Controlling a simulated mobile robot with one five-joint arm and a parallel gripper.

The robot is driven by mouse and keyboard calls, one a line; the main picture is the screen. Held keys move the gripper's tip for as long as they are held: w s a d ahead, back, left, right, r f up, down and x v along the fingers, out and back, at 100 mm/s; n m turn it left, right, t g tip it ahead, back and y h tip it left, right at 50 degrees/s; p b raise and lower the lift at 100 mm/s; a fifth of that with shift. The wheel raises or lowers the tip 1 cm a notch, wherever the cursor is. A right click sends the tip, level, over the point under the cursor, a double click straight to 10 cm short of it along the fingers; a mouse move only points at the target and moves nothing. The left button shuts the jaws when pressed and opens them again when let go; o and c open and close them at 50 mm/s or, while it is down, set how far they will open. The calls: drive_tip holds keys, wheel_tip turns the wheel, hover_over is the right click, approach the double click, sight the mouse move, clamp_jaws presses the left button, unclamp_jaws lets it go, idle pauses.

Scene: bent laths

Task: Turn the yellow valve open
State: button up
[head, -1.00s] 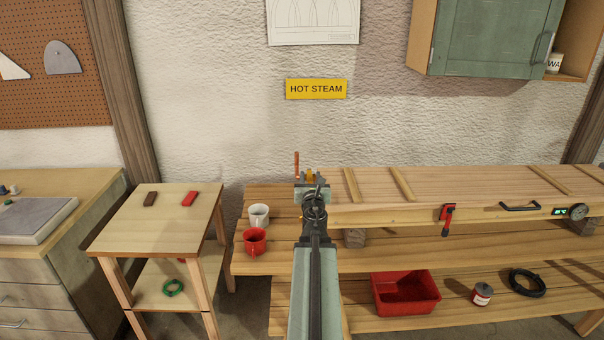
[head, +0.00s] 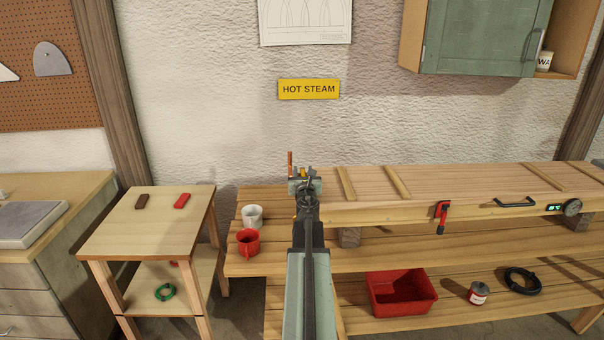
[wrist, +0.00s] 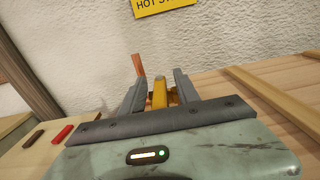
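The yellow valve (wrist: 159,93) shows in the wrist view as an upright yellow piece between my gripper's two grey fingers. My gripper (wrist: 159,90) is open around it, with a visible gap on each side. In the head view my gripper (head: 304,181) is at the left end of the long wooden box, and only a small bit of the valve (head: 303,171) shows past it. The valve's lower part and body are hidden by the gripper.
A copper pipe (head: 290,162) stands just left of the valve.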

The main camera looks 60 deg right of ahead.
clamp_jaws()
drive_tip(key=shift+s+a, duration=0.1)
drive_tip(key=shift+s, duration=0.05)
idle(1.3)
